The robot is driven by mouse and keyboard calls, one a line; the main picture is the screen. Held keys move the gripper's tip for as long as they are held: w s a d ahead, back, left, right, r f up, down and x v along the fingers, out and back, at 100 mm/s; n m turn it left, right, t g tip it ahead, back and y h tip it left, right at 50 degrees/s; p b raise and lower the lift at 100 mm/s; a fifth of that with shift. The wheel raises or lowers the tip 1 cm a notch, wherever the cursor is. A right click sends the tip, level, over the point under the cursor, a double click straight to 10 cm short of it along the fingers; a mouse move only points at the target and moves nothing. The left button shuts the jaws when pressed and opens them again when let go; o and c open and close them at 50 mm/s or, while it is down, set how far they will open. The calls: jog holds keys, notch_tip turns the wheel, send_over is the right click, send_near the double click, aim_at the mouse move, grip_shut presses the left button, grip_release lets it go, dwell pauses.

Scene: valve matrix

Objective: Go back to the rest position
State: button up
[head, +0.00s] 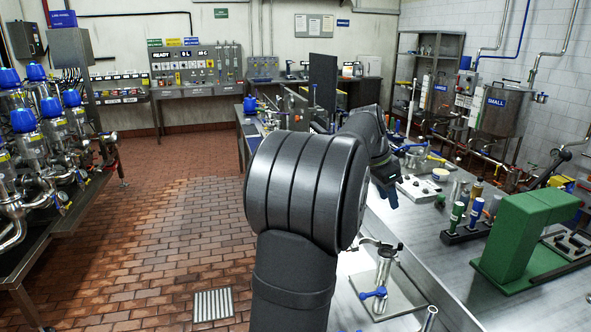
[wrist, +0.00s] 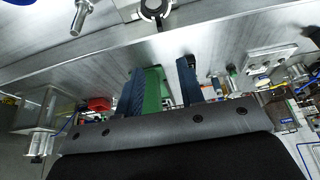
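My gripper (wrist: 160,82) shows in the wrist view with its two dark blue ridged fingers apart. Nothing is held between them; the green shape behind them is in the background. In the head view my dark arm rises from the bottom centre and bends away to the right. My gripper (head: 385,188) is past the bend, above the metal workbench (head: 415,235), and is partly hidden by the arm. It appears clear of the bench and of the things on it.
A green press-like frame (head: 515,235) stands on the bench at right, beside a dark holder with upright tools (head: 470,215). A blue-handled valve fitting (head: 380,290) stands close below my arm. Blue-capped valves (head: 25,120) fill the left bench.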

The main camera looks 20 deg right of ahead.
aim_at(400, 244)
jog(key=x, duration=1.7)
jog(key=shift+d+f, duration=0.15)
jog(key=shift+f, duration=0.05)
jog(key=shift+r, duration=0.25)
